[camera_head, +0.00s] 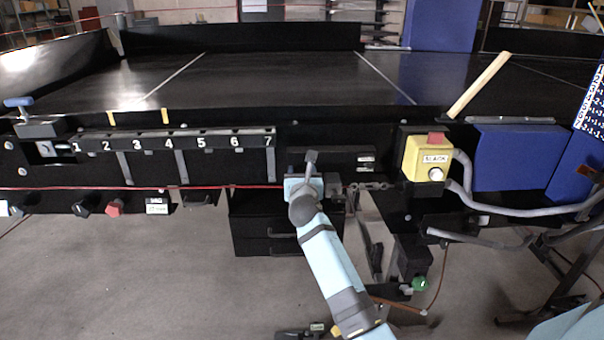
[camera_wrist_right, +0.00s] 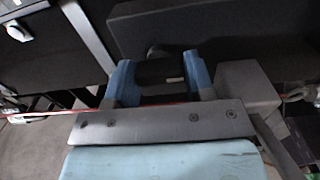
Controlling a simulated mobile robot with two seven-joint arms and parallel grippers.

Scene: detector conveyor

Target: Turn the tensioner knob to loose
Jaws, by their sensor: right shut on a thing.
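My right gripper (camera_head: 303,184) is at the conveyor's front, in the middle of the head view. In the right wrist view, its two blue fingers (camera_wrist_right: 160,82) are shut on a dark knob (camera_wrist_right: 160,72) with a small pale mark, which I take to be the tensioner knob. The gripper and arm mostly hide the knob in the head view. A grey lever-like piece (camera_head: 311,160) stands up just above the gripper. I cannot read the knob's setting. My left gripper is not in view.
A red cord (camera_head: 140,187) runs along the front. A numbered rail (camera_head: 180,143) and a blue-handled part (camera_head: 18,102) are left. Hoses (camera_head: 500,208) and a chain (camera_head: 368,186) lie right of the gripper.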

